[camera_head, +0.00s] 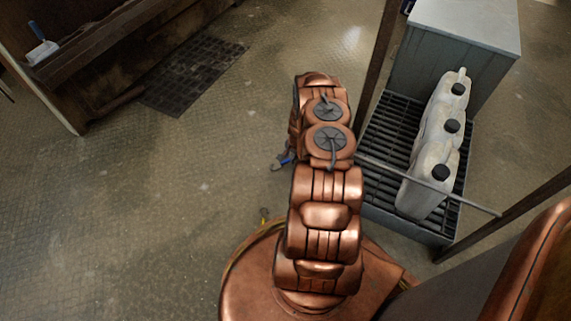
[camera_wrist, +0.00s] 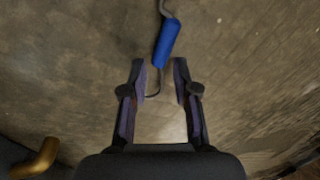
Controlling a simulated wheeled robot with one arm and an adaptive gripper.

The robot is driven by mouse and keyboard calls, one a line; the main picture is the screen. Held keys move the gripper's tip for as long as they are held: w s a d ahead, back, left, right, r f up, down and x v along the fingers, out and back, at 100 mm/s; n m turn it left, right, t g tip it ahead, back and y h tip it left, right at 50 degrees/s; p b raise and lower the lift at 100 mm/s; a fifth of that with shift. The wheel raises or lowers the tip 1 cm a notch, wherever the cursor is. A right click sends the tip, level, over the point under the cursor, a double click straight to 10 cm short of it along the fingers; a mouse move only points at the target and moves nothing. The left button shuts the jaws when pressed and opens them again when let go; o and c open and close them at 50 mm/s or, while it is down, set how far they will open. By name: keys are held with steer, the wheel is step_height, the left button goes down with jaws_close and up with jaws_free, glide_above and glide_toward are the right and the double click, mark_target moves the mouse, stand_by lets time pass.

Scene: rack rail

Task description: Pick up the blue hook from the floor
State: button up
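The blue hook (camera_wrist: 166,42) lies on the floor in the wrist view, with a blue sleeve in its middle and thin dark curved ends. Its lower curved end reaches between the fingertips of my gripper (camera_wrist: 160,80). The gripper is open, with a finger on each side of that end and the blue sleeve just ahead of the tips. I cannot tell the height of the fingers above the floor. In the head view a small part of the blue hook (camera_head: 286,158) shows left of my copper arm, which hides my gripper.
A dark slatted rack (camera_head: 388,130) with several white jugs (camera_head: 436,150) and a grey box (camera_head: 455,60) stands right of my arm. A rail (camera_head: 430,185) crosses its front. Floor (camera_head: 150,210) on the left is clear.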

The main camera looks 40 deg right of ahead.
steer(key=shift+f, duration=0.1)
jaws_close()
stand_by(0.4)
